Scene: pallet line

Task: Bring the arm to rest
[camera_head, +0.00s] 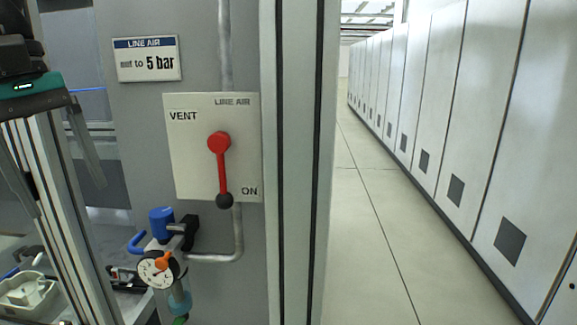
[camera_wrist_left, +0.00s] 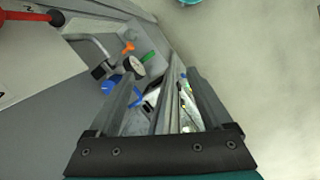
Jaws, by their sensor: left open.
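My left gripper (camera_head: 68,200) hangs at the left edge of the head view, fingers pointing down and spread apart with nothing between them. In the left wrist view its two fingers (camera_wrist_left: 158,74) are also apart and empty. It is left of the line air panel (camera_head: 190,175) and touches neither the lever nor the regulator. The red lever (camera_head: 221,172) points down, its black knob beside ON. Below it are a blue regulator knob (camera_head: 161,222) and a round gauge (camera_head: 158,268) with an orange part on its face. My right gripper is not in view.
A sign (camera_head: 147,60) reading "5 bar" is above the panel. A metal post (camera_head: 300,170) stands right of it. A clear aisle floor (camera_head: 375,240) runs beside white cabinets (camera_head: 470,110). A white tray-like part (camera_head: 28,292) lies at the lower left.

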